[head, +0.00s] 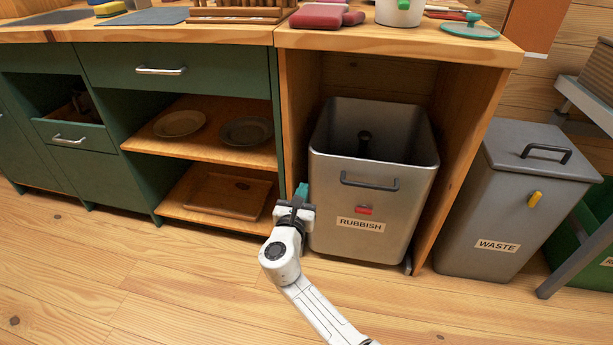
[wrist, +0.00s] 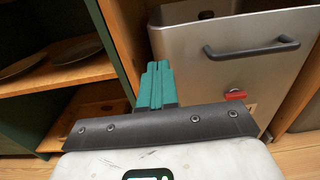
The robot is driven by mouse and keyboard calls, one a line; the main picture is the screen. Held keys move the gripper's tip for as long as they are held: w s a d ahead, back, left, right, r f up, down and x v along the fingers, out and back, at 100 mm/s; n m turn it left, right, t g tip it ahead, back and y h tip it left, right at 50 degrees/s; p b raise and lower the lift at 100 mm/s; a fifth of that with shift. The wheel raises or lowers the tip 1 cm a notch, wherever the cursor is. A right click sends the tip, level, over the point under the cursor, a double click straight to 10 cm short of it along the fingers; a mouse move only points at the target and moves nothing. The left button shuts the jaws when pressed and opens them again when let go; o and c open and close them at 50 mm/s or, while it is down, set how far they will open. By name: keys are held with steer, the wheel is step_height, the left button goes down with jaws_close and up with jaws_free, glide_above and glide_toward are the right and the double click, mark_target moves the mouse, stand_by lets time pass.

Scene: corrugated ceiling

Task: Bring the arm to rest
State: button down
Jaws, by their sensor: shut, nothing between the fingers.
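My gripper (head: 303,189) is in front of the counter, by the left front edge of the open metal bin marked RUBBISH. In the wrist view its green fingers (wrist: 157,85) are together with nothing between them. They point toward the upright wooden panel between the shelves and the bin. I cannot tell whether the fingertips touch the panel or the bin. My white arm reaches in from the bottom of the head view.
The RUBBISH bin (head: 333,213) stands under the counter, with a dark handle and red tab. A lidded grey WASTE bin (head: 480,205) stands at right. Open shelves (head: 215,147) with plates are at left. The wooden floor (head: 150,285) in front is clear.

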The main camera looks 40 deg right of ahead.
steer(key=shift+s+a, duration=0.4)
steer(key=shift+a, duration=0.1)
steer(key=s+d+f+m+g+y, duration=0.1)
steer(key=s+f+m+g+y, duration=0.3)
steer(key=s+m, duration=0.6)
steer(key=s+d+f+m+g+y, duration=0.1)
steer(key=s+f+m+g, duration=0.3)
steer(key=s+f+m, duration=0.55)
steer(key=s+a+r+m+g+y, duration=0.1)
steer(key=s+a+m+y, duration=0.25)
steer(key=s+a, duration=0.4)
steer(key=s+a+r+m+g+y, duration=0.1)
steer(key=s+a+m+y, duration=0.3)
steer(key=s, duration=0.6)
step_height(320, 180, up, 32)
steer(key=n+y+p, duration=0.1)
steer(key=p, duration=3.1)
steer(key=shift+s+a+r, duration=0.15)
steer(key=shift+s, duration=0.25)
steer(key=shift+y, duration=0.25)
